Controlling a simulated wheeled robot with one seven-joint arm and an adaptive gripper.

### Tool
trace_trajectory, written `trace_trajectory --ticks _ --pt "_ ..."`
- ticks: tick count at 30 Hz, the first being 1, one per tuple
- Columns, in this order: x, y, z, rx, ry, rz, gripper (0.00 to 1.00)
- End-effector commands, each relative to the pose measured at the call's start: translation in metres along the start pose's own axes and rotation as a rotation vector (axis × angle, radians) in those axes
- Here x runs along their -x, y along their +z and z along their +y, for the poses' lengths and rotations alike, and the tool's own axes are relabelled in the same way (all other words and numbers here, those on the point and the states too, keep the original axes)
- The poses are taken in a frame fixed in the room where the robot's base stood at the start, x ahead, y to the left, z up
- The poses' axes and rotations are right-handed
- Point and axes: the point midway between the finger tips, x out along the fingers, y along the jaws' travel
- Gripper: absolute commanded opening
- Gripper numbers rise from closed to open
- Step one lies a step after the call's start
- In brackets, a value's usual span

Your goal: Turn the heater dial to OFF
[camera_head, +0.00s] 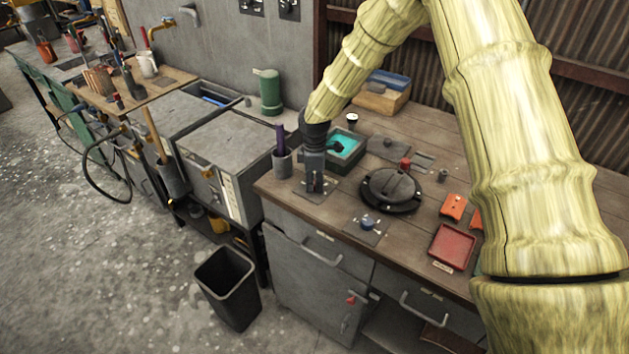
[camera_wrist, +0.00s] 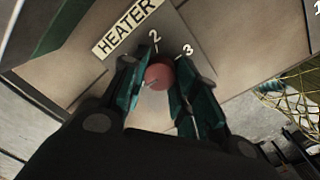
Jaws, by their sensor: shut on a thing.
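The heater dial is a round red knob (camera_wrist: 159,75) on a light plate in the wrist view. A "HEATER" label (camera_wrist: 125,29) lies beside it, with the numbers 2 and 3 printed near its upper edge. My gripper (camera_wrist: 156,87) has one teal finger on each side of the knob and is shut on it. A short pale mark shows on the knob, but its setting is unclear. The OFF mark is not visible. In the head view my gripper (camera_head: 316,182) points down at a small plate on the bench's left end and hides the dial.
On the wooden bench (camera_head: 285,191) stand a teal-filled tray (camera_head: 345,146), a cup (camera_head: 282,164) with a purple item, a dark round hotplate (camera_head: 391,188), a blue-knob plate (camera_head: 367,223) and a red tray (camera_head: 452,247). A black bin (camera_head: 228,288) stands on the floor.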

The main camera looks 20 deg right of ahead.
Motion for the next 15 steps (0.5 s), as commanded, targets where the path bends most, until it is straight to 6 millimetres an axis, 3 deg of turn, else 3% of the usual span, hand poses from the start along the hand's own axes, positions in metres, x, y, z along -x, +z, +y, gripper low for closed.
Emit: trace_trajectory --ticks 11,12,15 --pt "0.0 0.0016 0.0006 0.002 0.0 -0.002 0.06" --pt "0.0 0.0016 0.0006 0.002 0.0 -0.002 0.37" --pt "0.0001 0.0013 0.0005 0.002 0.0 -0.001 0.52"
